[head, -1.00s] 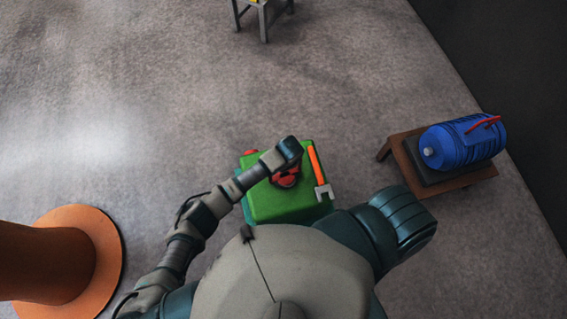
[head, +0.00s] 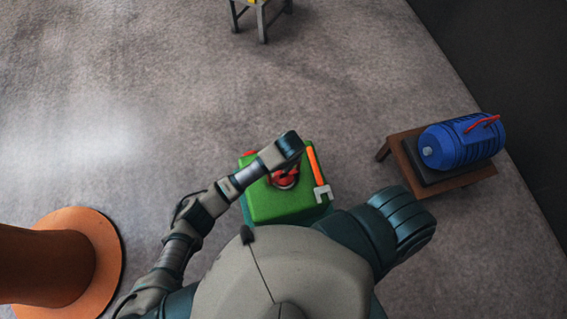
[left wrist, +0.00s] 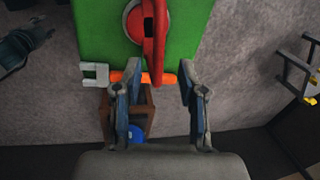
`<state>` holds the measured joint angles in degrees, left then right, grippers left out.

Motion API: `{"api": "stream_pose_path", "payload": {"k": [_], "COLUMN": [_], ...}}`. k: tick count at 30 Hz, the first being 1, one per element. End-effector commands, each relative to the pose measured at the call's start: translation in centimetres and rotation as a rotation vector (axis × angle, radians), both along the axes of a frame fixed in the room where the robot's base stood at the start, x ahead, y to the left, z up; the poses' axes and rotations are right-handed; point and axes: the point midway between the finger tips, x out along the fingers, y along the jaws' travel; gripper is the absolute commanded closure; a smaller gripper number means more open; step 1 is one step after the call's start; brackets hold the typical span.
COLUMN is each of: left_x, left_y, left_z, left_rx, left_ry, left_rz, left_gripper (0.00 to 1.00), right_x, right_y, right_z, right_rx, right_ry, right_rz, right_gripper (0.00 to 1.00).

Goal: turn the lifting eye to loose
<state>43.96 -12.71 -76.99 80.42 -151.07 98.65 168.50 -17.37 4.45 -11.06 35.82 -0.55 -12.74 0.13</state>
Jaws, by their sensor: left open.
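The red lifting eye (head: 285,179) stands on top of the green casting (head: 262,207), partly hidden by my left wrist in the head view. In the left wrist view the eye (left wrist: 155,35) is a thick red ring seen nearly edge-on, on a round red base with a pale rim. My left gripper (left wrist: 158,78) is open and empty. Its two fingers stand apart, one on either side of the ring's near end, with visible gaps. In the head view its fingers are hidden under the wrist.
An orange wrench (head: 316,172) with a grey jaw lies on the casting beside the eye. A blue cylinder (head: 463,143) with a red handle lies on a brown stand at right. An orange round-based column (head: 95,250) stands at left. A grey stool is at the top.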

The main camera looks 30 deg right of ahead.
Motion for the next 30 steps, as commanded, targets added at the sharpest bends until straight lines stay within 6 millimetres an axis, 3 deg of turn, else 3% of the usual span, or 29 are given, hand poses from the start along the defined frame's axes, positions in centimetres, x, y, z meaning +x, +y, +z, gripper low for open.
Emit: {"api": "stream_pose_path", "payload": {"k": [6,12,30], "left_x": [-0.9,-1.3,-1.4], "left_y": [-0.2,-0.3,-0.2], "left_z": [4.6,6.7,6.9], "left_rx": [-0.002,0.0,0.0], "left_ry": [-0.002,0.001,0.002], "left_rz": [-0.002,-0.001,-0.001], "left_gripper": [0.59,0.59,0.59], "right_x": [0.0,0.0,0.0], "right_y": [0.0,0.0,0.1], "right_z": [0.0,0.0,0.0], "right_rx": [0.001,0.001,0.003], "right_ry": [0.0,0.0,0.001], "right_rz": [0.0,0.001,0.0], "right_gripper": [0.6,0.6,0.6]}}
